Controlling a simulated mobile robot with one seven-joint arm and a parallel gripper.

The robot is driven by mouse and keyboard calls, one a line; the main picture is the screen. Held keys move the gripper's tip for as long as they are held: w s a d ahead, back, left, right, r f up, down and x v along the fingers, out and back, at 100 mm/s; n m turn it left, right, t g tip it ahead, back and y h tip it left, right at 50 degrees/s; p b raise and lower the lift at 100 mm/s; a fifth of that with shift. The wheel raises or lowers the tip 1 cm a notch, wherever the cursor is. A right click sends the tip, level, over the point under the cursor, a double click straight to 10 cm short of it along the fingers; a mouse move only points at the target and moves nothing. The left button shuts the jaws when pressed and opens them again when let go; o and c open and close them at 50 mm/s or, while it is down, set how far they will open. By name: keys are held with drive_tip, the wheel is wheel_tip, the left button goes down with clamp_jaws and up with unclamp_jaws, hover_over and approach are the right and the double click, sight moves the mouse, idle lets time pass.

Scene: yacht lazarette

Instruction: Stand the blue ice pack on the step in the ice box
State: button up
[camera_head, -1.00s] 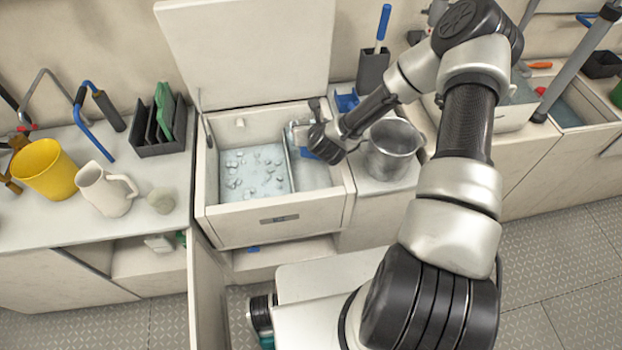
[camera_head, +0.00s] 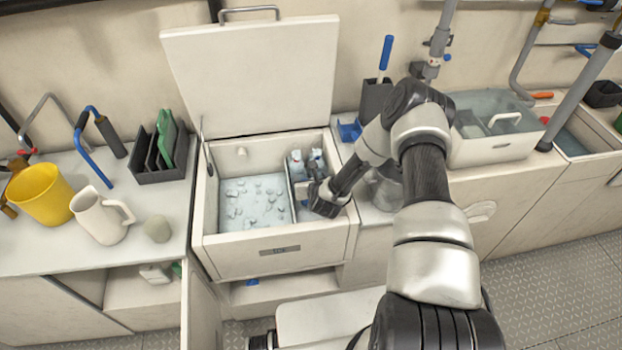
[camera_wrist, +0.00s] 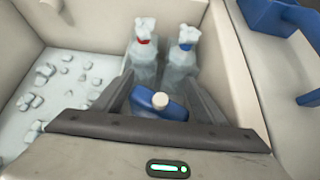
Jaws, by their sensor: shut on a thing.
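The blue ice pack (camera_wrist: 148,105), with a white cap, sits between my gripper's fingers (camera_wrist: 160,92) in the wrist view. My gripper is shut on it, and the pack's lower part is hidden. In the head view my gripper (camera_head: 324,200) is down at the right-hand part of the open ice box (camera_head: 272,262) and covers the pack. This part, beyond a thin divider (camera_head: 290,200), is raised above the loose ice (camera_head: 252,200) on the left. I cannot tell whether the pack touches the step.
Two clear bottles, one red-capped (camera_wrist: 145,62) and one blue-capped (camera_wrist: 183,65), stand just beyond the pack at the back of the right-hand part. The raised lid (camera_head: 255,80) stands behind. A metal pitcher (camera_head: 384,190) is beside the box, partly behind my arm.

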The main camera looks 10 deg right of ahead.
drive_tip(key=shift+r, duration=0.15)
drive_tip(key=shift+f, duration=0.2)
drive_tip(key=o, duration=1)
